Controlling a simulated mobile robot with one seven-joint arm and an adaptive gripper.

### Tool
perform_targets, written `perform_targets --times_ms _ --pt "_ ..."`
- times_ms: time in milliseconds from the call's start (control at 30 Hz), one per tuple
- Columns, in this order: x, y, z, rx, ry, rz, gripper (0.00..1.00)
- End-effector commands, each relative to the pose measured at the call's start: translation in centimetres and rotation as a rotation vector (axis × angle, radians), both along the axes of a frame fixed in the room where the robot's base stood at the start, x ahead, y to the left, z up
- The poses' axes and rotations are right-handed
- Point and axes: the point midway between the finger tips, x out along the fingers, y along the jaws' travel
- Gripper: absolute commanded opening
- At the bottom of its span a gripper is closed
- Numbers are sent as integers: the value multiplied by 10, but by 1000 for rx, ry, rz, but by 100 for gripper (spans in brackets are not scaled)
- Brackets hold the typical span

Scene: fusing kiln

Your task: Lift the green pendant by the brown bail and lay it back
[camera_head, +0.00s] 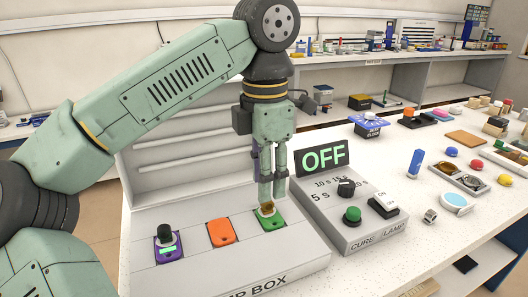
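The green pendant (277,222) lies on the right part of the white box marked with letters ending in "BOX" (215,268). Its brown bail (266,210) stands up at the pendant's far end. My gripper (271,203) points straight down over the pendant, with its fingertips at the bail. The two fingers are close together, with a narrow gap higher up. The fingertips partly hide the bail, and I cannot tell whether they press on it. The pendant looks flat on the box.
An orange tag (222,233) and a purple piece with a black knob (168,250) sit on the same box to the left. The cure lamp box (362,235) stands close on the right, its sign (322,158) reading OFF. Small trays and coloured pieces fill the right bench.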

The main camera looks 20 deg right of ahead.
Motion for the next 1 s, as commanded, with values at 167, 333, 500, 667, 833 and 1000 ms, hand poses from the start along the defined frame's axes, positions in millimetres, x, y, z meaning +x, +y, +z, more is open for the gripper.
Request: perform_targets --times_ms 167,333,500,667,833,1000 --pt "0 0 -27 1 0 -1 37" --pt "0 0 -41 0 0 0 37" --pt "0 0 -44 0 -1 0 37" --pt "0 0 -44 0 -1 0 37" --pt "0 0 -44 0 -1 0 26" --pt "0 0 -44 0 -1 0 15"
